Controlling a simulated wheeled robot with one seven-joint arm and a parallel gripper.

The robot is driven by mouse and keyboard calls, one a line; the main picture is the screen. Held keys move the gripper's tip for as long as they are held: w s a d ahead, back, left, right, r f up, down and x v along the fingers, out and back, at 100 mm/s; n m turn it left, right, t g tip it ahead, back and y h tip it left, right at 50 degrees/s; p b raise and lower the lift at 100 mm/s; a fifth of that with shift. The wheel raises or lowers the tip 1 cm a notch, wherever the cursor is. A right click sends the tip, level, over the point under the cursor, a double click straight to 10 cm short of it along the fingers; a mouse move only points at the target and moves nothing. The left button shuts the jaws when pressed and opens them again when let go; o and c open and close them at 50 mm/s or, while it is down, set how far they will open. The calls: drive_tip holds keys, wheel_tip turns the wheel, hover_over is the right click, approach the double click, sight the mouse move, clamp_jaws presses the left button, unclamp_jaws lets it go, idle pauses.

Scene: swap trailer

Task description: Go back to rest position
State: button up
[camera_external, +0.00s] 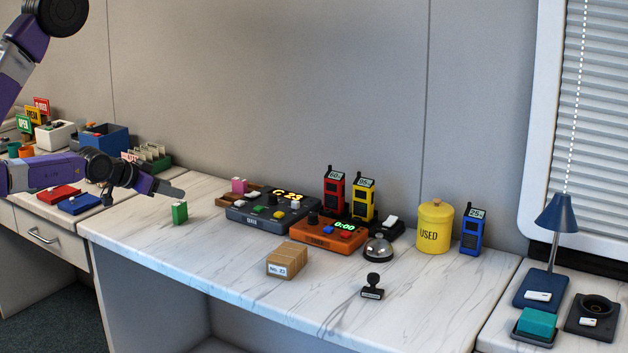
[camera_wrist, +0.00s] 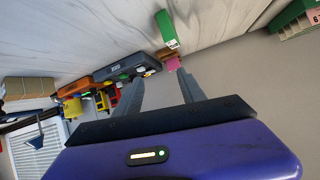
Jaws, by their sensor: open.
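My gripper (camera_external: 168,190) reaches in from the left over the left end of the marble-topped desk (camera_external: 200,235). In the wrist view its two grey fingers (camera_wrist: 162,88) are spread, with nothing held between them. A small green block (camera_external: 180,213) stands on the desk just below and beside the fingertips in the external view. In the wrist view the green block (camera_wrist: 167,30) lies beyond the fingertips, apart from them. A pink block (camera_external: 239,185) stands by a brown wooden tray (camera_external: 254,190) behind it.
Right of my gripper are a dark console (camera_external: 240,216), an orange timer (camera_external: 320,240), a bell (camera_external: 378,250), radios (camera_external: 334,190) and a yellow canister (camera_external: 434,230). Blue and red pads (camera_external: 80,204) lie left. The desk's front left is clear.

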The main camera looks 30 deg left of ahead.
drive_tip(key=s+a+r+n+t+y+b, duration=0.1)
drive_tip(key=s+a+r+n+t, duration=0.1)
drive_tip(key=s+r, duration=0.9)
wheel_tip(320, 180, up, 2)
drive_tip(key=shift+a+r+n+t+y, duration=0.15)
drive_tip(key=shift+a+n+t+y, duration=0.2)
drive_tip(key=shift+t, duration=0.35)
idle(1.6)
